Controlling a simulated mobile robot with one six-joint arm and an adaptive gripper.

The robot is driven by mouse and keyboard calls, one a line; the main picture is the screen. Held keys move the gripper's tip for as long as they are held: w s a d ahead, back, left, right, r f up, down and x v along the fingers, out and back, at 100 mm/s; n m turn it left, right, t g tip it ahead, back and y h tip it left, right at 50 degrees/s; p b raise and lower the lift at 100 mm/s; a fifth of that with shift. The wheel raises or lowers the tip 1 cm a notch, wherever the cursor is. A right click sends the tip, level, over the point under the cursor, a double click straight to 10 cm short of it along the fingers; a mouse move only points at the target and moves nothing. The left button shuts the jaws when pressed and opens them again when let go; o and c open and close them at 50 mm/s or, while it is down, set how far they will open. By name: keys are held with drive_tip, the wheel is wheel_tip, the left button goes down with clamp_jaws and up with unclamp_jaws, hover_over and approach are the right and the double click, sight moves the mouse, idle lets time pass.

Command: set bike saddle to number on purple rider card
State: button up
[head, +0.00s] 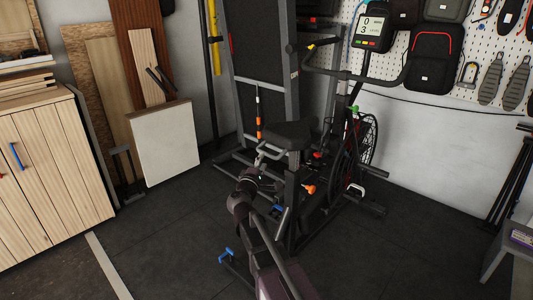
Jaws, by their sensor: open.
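The exercise bike stands in the middle, with its dark saddle (286,133) on an upright post. An orange knob (308,189) sits low beside the saddle post. Any numbers on the post are too small to read. The purple rider card (522,238) lies at the right edge; its print is not legible. My gripper (270,152) is open and empty, just left of and below the saddle in the picture. I cannot tell whether it touches the saddle. My arm hides part of the bike's lower frame.
The bike's console (372,28) shows 0 and 3. A dark rack (258,60) stands behind the bike. A wooden cabinet (50,170) and a leaning white panel (163,141) are at left. A grey stool (497,250) bears the card. Floor right of the bike is clear.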

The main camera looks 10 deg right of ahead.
sight(267, 154)
drive_tip(key=shift+p+x, duration=0.35)
drive_tip(key=shift+x, duration=1.95)
clamp_jaws()
